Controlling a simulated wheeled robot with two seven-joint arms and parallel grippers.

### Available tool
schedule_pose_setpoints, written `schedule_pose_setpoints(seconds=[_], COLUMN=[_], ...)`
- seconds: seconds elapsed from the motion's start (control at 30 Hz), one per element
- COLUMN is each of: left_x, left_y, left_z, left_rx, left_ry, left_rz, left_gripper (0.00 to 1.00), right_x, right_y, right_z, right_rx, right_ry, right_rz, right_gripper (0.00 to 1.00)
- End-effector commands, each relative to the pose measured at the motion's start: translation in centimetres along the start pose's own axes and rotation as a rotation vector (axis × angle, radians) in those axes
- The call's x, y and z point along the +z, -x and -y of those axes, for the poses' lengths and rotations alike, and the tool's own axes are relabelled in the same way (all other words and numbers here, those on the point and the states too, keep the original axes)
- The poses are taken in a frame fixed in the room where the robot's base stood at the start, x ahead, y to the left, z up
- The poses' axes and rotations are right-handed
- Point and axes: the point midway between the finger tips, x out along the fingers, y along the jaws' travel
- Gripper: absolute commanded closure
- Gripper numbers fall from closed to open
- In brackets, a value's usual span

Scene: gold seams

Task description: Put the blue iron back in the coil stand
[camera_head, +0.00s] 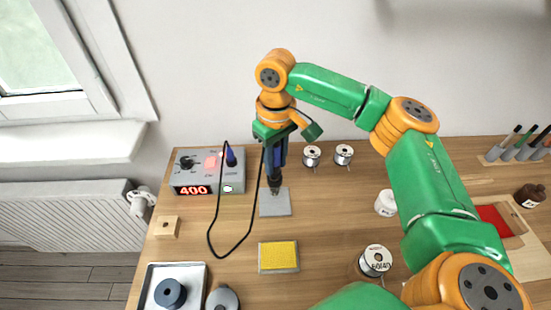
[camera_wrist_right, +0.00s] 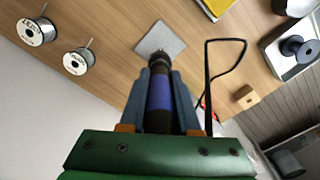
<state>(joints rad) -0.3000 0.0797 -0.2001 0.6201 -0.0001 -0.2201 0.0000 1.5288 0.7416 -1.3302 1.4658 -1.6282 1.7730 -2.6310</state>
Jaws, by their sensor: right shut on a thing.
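My right gripper (camera_head: 276,158) is shut on the blue iron (camera_head: 281,153), which hangs upright with its dark lower end down. In the right wrist view the iron's blue band (camera_wrist_right: 160,92) sits between the two fingers. Below is the coil stand's grey square plate (camera_head: 275,208), also in the wrist view (camera_wrist_right: 170,38). The iron's lower end and a dark part meet over the plate's far edge; I cannot tell whether the tip is inside the coil or just above it. My left gripper is not in view.
A black cable (camera_head: 213,245) loops from the grey station (camera_head: 184,179), showing 400, to the iron. A yellow sponge (camera_head: 278,254) lies nearer. Solder spools (camera_head: 312,155) stand behind to the right; another spool (camera_head: 375,261) stands front right. A metal tray (camera_head: 150,286) is front left.

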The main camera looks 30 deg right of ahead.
Motion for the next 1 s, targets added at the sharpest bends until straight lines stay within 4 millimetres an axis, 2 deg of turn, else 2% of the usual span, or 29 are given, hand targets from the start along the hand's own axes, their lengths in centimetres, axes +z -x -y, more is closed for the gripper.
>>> schedule_pose_setpoints(seconds=[0.63, 0.9, 0.93, 1.0], left_x=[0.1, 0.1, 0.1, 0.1], left_y=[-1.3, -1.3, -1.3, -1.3], left_z=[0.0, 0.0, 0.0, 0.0], left_rx=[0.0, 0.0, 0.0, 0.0], left_ry=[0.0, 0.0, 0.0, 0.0], left_rz=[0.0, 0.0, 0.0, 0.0], left_gripper=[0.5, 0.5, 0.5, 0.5], right_x=[0.0, 0.0, 0.0, 0.0], right_y=[-1.7, -1.7, -1.7, -1.7], right_z=[0.0, 0.0, 0.0, 0.0], right_rx=[0.0, 0.0, 0.0, 0.0], right_ry=[0.0, 0.0, 0.0, 0.0], right_rz=[-0.001, 0.0, 0.0, 0.0], right_gripper=[1.0, 1.0, 0.64, 0.45])
